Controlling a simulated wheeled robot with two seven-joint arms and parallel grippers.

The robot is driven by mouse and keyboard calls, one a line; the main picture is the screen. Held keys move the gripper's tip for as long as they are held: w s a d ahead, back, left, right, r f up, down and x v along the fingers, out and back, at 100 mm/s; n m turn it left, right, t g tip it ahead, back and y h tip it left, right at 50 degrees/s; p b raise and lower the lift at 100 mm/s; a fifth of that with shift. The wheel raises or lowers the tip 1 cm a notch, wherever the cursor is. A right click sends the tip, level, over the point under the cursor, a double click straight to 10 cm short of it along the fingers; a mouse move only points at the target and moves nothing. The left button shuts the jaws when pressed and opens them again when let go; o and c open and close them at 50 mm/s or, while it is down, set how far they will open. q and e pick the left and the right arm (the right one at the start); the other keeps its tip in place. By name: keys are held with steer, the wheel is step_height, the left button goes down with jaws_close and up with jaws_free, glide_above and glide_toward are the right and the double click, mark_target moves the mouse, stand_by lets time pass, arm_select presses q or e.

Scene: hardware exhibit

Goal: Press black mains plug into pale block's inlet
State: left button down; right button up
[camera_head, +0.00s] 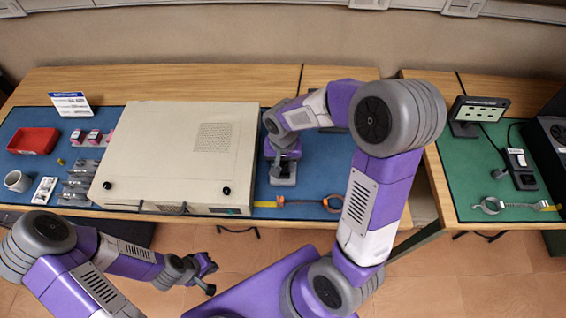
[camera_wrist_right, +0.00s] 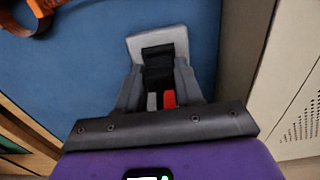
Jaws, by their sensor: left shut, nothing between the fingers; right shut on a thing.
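In the right wrist view my right gripper (camera_wrist_right: 158,92) is shut on the black mains plug (camera_wrist_right: 157,62), with a finger on each side. A red part and a grey part show between the fingers behind it. The pale block (camera_wrist_right: 136,43) lies on the blue mat just past the fingertips. The plug's front end overlaps the block's middle; its inlet is hidden, and I cannot tell how deep the plug sits. In the head view my right gripper (camera_head: 283,174) is low over the mat, right of the big case. My left gripper (camera_head: 207,276) is shut and empty, in front of the table.
A large beige computer case (camera_head: 178,150) stands close left of my right gripper. An orange-banded strap (camera_head: 300,202) lies near the mat's front edge. A red tray (camera_head: 33,140) and a mug (camera_head: 17,181) are far left. The blue mat (camera_head: 325,165) has bare room rightward.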

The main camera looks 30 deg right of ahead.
steer(key=shift+f+b, duration=0.65)
steer(key=shift+f, duration=0.2)
stand_by(0.7)
steer(key=o, duration=0.9)
steer(key=shift+d, duration=0.1)
steer(key=shift+o, duration=0.3)
steer(key=shift+o, duration=1.2)
steer(key=shift+r+p, duration=0.55)
steer(key=shift+r, duration=0.2)
steer(key=shift+r+p, duration=2.4)
steer(key=shift+r, duration=0.55)
